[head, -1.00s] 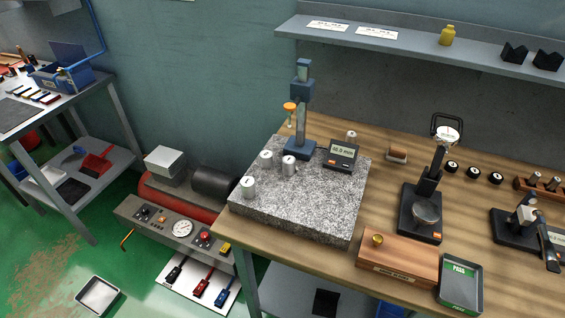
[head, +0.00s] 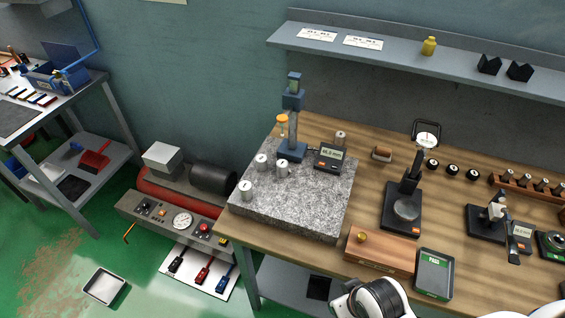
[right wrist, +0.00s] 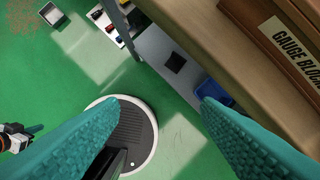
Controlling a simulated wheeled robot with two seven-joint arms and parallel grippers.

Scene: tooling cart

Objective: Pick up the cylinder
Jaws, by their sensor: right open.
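Several pale metal cylinders stand upright in the head view. Three are on the speckled granite plate (head: 300,205): a front-left one (head: 246,191), a back one (head: 261,162) and one nearer the stand (head: 282,169). Another small cylinder (head: 340,138) is behind the display. My right gripper (right wrist: 160,105) is open and empty in the right wrist view, its teal fingers spread above the floor beside the bench. My right arm enters the head view at the bottom, well apart from the cylinders. Part of my left gripper (right wrist: 30,133) shows small at the left edge; its jaws are unclear.
A blue gauge stand (head: 292,120) and a digital display (head: 330,157) stand on the plate. A wooden box (head: 380,254), a tray (head: 434,274) and a black dial stand (head: 402,208) are to the right. A shelf (head: 400,55) hangs above the bench.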

